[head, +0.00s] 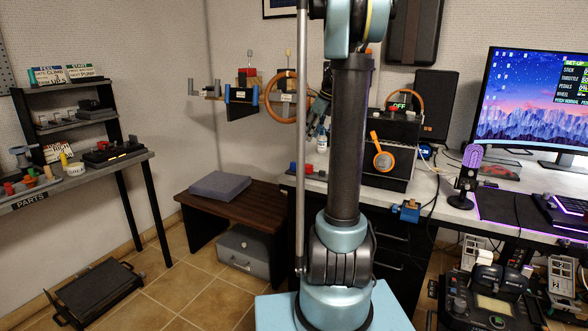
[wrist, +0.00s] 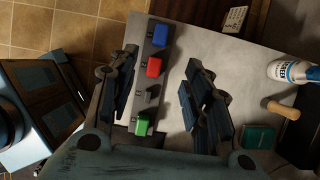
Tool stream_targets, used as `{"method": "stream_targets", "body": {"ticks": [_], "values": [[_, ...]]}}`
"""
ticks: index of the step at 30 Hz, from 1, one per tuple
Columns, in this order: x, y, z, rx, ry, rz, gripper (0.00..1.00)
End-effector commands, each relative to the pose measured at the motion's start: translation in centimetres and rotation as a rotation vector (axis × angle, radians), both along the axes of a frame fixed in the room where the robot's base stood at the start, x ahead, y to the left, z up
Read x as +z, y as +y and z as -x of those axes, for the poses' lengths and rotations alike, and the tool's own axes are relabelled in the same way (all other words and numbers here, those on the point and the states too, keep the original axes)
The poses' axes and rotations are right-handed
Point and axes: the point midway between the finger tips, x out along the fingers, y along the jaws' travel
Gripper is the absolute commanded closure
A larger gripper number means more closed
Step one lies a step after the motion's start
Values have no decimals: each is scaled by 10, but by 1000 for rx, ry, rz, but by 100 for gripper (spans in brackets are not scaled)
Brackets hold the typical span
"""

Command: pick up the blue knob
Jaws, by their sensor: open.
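The blue knob (wrist: 160,35) is a small blue block at the far end of a narrow dark strip (wrist: 146,97) on the desk, in the wrist view. A red knob (wrist: 154,68) and a green knob (wrist: 143,124) sit on the same strip. My gripper (wrist: 163,60) is open and empty, with its fingers on either side of the strip. The blue knob lies just beyond the fingertips. In the head view, the blue knob (head: 293,168) is small beside the red one (head: 308,169), and my gripper (head: 321,104) is partly hidden behind my arm.
A white bottle (wrist: 292,70), a wooden-handled item (wrist: 280,107) and a teal box (wrist: 258,137) stand on the desk to the right in the wrist view. A dark low table (head: 240,205) stands left of the desk. Floor shows between the workbench and low table.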

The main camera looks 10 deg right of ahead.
Motion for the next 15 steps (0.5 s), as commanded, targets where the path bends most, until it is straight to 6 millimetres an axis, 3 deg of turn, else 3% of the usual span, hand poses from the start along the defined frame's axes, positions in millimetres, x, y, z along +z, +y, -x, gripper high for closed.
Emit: {"method": "stream_targets", "body": {"ticks": [15], "values": [[-83,28,-20,5,-2,1,55]]}}
